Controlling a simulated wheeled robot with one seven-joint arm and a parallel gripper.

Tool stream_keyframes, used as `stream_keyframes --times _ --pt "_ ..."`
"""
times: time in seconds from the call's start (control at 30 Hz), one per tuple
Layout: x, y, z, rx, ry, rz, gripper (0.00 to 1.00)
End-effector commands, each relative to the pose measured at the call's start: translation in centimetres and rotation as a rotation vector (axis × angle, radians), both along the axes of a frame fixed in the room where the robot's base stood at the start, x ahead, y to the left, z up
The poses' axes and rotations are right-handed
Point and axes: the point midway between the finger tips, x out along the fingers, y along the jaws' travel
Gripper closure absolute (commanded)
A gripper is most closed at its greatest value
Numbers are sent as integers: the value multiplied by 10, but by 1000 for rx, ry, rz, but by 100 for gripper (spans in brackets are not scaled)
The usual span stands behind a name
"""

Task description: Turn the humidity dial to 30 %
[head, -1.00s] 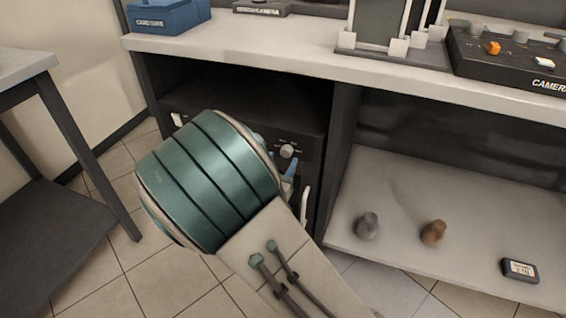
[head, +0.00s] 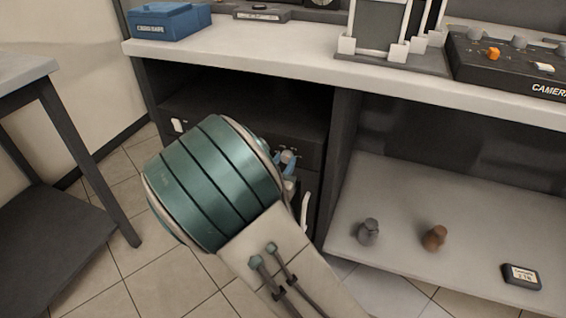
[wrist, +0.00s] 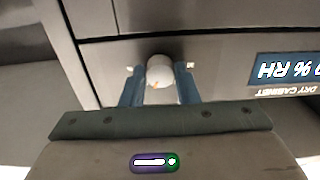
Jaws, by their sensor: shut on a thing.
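The humidity dial (wrist: 160,72) is a round pale knob with a small orange mark, on the dark front of the dry cabinet (wrist: 215,55). In the wrist view my gripper (wrist: 160,75) has its two blue fingers shut on the dial, one on each side. The cabinet's blue display (wrist: 285,68) is upside down and cut off at the right edge; "% RH" shows, but the full number does not. In the head view the dial (head: 288,157) is partly covered by my gripper (head: 287,160), and my arm hides much of the cabinet front.
A white handle (head: 305,212) stands out from the cabinet below the dial. A grey piece (head: 367,231), a brown piece (head: 434,238) and a small dark device (head: 521,276) sit on the shelf at right. A blue case (head: 168,20) stands on the counter above.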

Motion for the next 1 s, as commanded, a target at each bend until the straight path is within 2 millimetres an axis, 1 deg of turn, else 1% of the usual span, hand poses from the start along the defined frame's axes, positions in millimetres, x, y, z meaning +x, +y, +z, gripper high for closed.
stream_keyframes --times 0.17,0.37,1.0 --pt "0 0 4 -68 26 0 95" --pt "-1 -1 6 -208 79 -1 95" --pt "-1 -1 5 -777 284 1 95"
